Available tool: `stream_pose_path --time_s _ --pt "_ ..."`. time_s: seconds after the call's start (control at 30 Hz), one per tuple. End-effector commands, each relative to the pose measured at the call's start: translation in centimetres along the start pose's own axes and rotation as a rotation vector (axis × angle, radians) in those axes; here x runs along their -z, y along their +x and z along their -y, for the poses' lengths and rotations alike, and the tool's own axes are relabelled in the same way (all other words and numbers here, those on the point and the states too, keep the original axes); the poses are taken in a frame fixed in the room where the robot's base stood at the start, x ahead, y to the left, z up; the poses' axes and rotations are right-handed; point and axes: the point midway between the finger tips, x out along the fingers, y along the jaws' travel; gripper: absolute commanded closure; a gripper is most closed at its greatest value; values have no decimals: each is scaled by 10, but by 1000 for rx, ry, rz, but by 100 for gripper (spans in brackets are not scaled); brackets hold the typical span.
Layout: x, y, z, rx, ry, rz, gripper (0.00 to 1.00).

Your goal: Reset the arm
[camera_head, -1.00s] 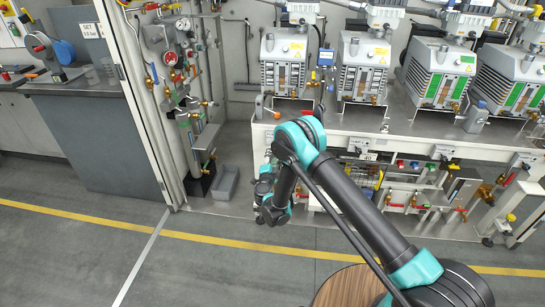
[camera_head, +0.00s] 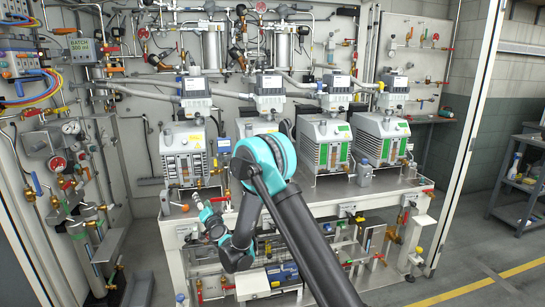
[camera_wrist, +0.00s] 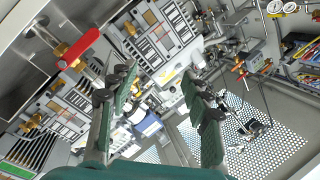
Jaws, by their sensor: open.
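My arm, black and teal, rises from the bottom of the head view, bends at a large elbow and folds down to its wrist in front of the pump bench. My gripper shows in the wrist view (camera_wrist: 160,95) with its two green-and-black fingers apart and nothing between them. In the head view the end of the arm is small and partly hidden by my own links, low at the left part of the bench front.
Several grey vacuum pumps (camera_head: 325,143) stand on the white bench (camera_head: 335,200). Valves and gauges (camera_head: 70,160) line the left wall. A red valve handle (camera_wrist: 80,48) is close to the left finger in the wrist view. Free floor (camera_head: 480,270) lies at the right.

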Motion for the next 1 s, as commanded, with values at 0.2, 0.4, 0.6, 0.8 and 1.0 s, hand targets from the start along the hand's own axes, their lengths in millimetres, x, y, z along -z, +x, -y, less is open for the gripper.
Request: stream_pose_path --time_s 0.2,0.4,0.6,0.8,1.0 --pt "67 -36 6 -13 -130 121 51" --pt "110 -87 -5 -68 -240 250 51" --pt "142 -157 -29 -167 -333 389 51" --pt "162 -243 -62 -307 -402 531 51" --pt "171 -344 -99 -483 -441 672 51"
